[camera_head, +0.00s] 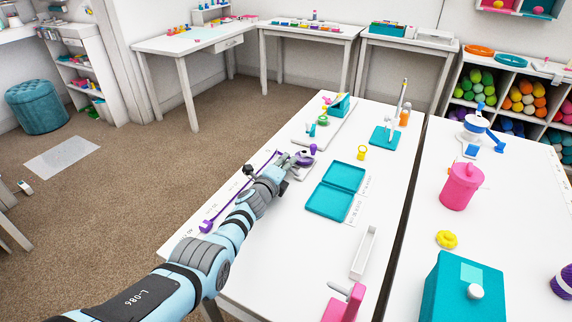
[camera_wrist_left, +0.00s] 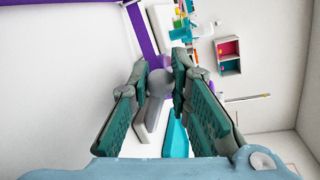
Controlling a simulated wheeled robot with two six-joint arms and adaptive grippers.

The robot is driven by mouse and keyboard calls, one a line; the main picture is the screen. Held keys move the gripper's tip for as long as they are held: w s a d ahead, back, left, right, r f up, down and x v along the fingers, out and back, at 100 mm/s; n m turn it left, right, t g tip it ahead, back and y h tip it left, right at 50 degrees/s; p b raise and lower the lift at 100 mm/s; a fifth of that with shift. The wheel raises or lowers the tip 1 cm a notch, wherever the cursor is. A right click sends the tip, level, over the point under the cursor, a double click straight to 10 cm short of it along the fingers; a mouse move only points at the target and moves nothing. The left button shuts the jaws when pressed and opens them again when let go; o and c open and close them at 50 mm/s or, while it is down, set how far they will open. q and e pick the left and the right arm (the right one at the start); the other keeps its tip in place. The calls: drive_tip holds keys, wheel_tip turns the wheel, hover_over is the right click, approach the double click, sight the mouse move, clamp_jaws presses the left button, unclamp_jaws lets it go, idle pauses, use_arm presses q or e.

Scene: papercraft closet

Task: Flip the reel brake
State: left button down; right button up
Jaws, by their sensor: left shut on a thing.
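A purple and grey reel piece (camera_head: 307,160) sits near the left edge of the white table, mostly hidden by my left gripper (camera_head: 298,160). A small purple knob (camera_head: 313,148) stands just beyond it, and a long purple rod (camera_head: 238,196) runs along the table edge on the near side. In the left wrist view my left gripper (camera_wrist_left: 161,68) has its two fingers close around a rounded grey knob (camera_wrist_left: 160,84), with purple parts (camera_wrist_left: 159,62) right behind it. It is shut on this knob. The exact tilt of the brake is hidden. My right gripper is not in view.
An open teal case (camera_head: 330,202) lies right of my left gripper, with a yellow piece (camera_head: 362,153) beyond it. A teal stand (camera_head: 384,136) and a white tray (camera_head: 364,252) are also on this table. A second white table holds a pink canister (camera_head: 461,188).

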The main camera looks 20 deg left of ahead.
use_arm(q)
drive_tip(key=c, duration=1.5)
unclamp_jaws()
drive_tip(key=shift+o, duration=0.2)
